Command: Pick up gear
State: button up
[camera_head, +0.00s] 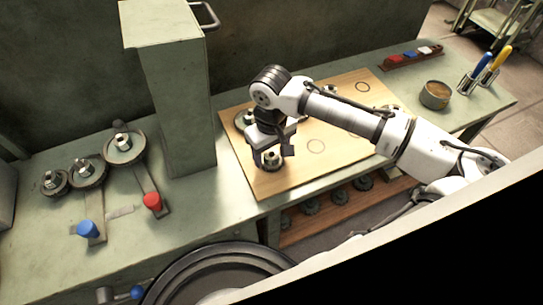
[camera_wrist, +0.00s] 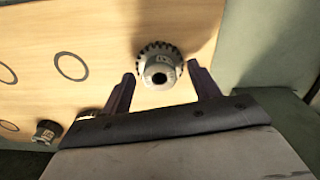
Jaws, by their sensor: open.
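A small dark toothed gear with a grey metal hub (camera_wrist: 159,66) shows in the wrist view on the wooden board. It sits between and slightly beyond my open fingertips (camera_wrist: 164,77), with no clear contact. In the head view, my gripper (camera_head: 272,152) points down at the near-left part of the board, with the gear (camera_head: 271,164) at its fingers and partly hidden. Another gear (camera_wrist: 47,132) stands at the lower left in the wrist view. A further gear (camera_head: 242,119) is partly hidden behind my gripper in the head view.
The wooden board (camera_head: 345,140) carries printed circles. A green metal post (camera_head: 180,100) rises just left of it. Mounted gears (camera_head: 123,148) and red and blue handles stand farther left. A round tin (camera_head: 435,95) and tools are at right. More gears lie on a lower shelf (camera_head: 325,208).

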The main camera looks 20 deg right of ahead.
jog(key=shift+f, duration=0.25)
jog(key=c, duration=1)
jog(key=shift+r, duration=0.15)
notch_tip(320, 180, up, 20)
jog(key=shift+f+b, duration=0.1)
jog(key=shift+b, duration=0.85)
